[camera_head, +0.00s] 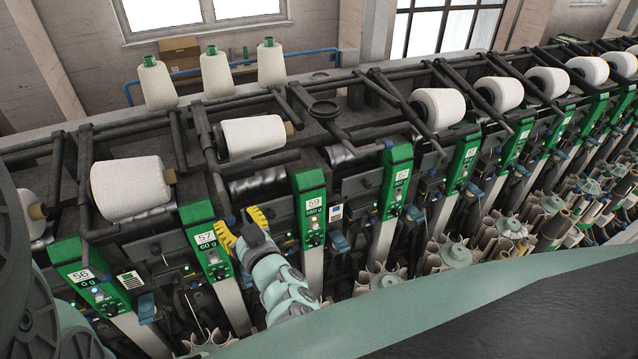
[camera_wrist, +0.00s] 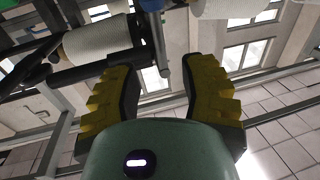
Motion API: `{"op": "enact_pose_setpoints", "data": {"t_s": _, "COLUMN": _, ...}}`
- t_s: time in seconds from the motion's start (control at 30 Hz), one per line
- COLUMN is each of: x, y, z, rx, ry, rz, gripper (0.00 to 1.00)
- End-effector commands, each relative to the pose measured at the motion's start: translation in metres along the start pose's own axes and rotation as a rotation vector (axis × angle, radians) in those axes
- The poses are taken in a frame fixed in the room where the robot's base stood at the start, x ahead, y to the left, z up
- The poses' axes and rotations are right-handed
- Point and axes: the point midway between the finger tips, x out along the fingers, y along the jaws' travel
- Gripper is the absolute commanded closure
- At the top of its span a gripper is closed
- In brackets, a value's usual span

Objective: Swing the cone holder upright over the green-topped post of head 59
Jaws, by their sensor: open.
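The green-topped post of head 59 (camera_head: 311,207) stands right of centre in the head view, with its number label near the top. Behind it are dark holder arms; a white cone (camera_head: 253,136) lies tilted on one to its left. An empty dark holder with a round disc (camera_head: 323,110) lies to its right. I cannot tell which holder belongs to head 59. My gripper (camera_head: 242,232) is open and empty, between the posts of heads 57 and 59. The wrist view shows its yellow fingers (camera_wrist: 160,95) apart, with a dark bar (camera_wrist: 158,45) beyond them.
The post of head 57 (camera_head: 206,242) is close left of my gripper. Head 56 (camera_head: 90,279) is further left. Several upright cones (camera_head: 215,72) stand on the ledge behind. More heads run to the right.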

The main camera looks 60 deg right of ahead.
Motion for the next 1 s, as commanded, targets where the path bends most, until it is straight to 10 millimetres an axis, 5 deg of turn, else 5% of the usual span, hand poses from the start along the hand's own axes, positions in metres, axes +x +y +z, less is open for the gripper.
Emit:
{"op": "enact_pose_setpoints", "data": {"t_s": 0.2, "x": 0.043, "y": -0.002, "z": 0.001, "rx": 0.001, "ry": 0.004, "rz": -0.003, "gripper": 0.58}}
{"op": "enact_pose_setpoints", "data": {"t_s": 0.4, "x": 0.063, "y": -0.002, "z": 0.0, "rx": 0.0, "ry": 0.003, "rz": -0.004, "gripper": 0.58}}
{"op": "enact_pose_setpoints", "data": {"t_s": 0.8, "x": 0.067, "y": -0.001, "z": 0.001, "rx": 0.001, "ry": -0.001, "rz": -0.002, "gripper": 0.52}}
{"op": "enact_pose_setpoints", "data": {"t_s": 1.0, "x": 0.067, "y": -0.001, "z": 0.001, "rx": 0.0, "ry": -0.001, "rz": -0.002, "gripper": 0.73}}
